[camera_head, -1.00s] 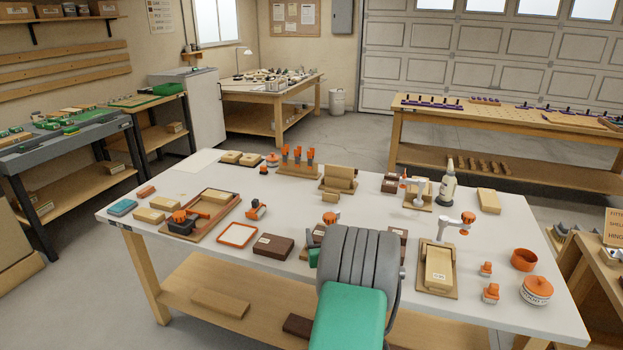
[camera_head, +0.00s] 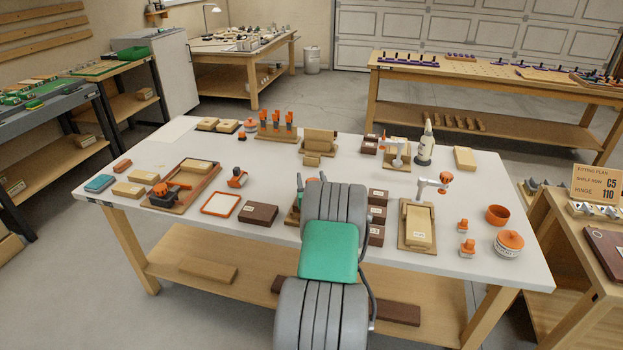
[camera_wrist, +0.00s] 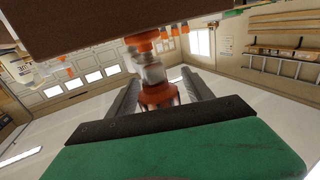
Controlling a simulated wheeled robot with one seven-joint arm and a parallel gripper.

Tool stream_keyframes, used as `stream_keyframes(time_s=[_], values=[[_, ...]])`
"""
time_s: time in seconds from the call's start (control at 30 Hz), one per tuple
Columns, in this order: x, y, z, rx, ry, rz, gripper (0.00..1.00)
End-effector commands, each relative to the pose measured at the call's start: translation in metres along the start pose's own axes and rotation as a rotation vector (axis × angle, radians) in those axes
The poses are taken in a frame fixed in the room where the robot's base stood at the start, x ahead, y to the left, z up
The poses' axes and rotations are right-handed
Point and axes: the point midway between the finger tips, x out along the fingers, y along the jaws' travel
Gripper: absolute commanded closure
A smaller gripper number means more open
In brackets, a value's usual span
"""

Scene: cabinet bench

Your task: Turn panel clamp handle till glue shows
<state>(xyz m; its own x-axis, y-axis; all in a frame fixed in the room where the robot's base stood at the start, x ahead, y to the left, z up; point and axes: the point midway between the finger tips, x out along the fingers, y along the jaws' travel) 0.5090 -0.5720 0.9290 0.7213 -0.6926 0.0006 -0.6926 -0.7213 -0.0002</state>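In the wrist view, my gripper (camera_wrist: 160,92) has its two grey fingers apart, on either side of an orange knob (camera_wrist: 158,96). A pale metal shaft (camera_wrist: 150,70) rises behind the knob, with another orange part beyond. I cannot tell whether the fingers touch the knob. A dark brown board (camera_wrist: 140,15) fills the top of this view, very close. No glue bead is discernible.
A glue bottle (camera_head: 425,148) stands at the back right. Dark brown blocks (camera_head: 377,214) lie close right of my arm, and another (camera_head: 258,214) lies to the left. Orange pots (camera_head: 508,243) and small orange parts are at the right end.

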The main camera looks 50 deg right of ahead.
Motion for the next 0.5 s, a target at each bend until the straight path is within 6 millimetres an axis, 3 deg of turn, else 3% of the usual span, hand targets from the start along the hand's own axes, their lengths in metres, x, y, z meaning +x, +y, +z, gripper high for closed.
stream_keyframes(time_s=[0.5], values=[[-0.0005,0.0011,0.0000,0.000,0.000,0.001,0.84]])
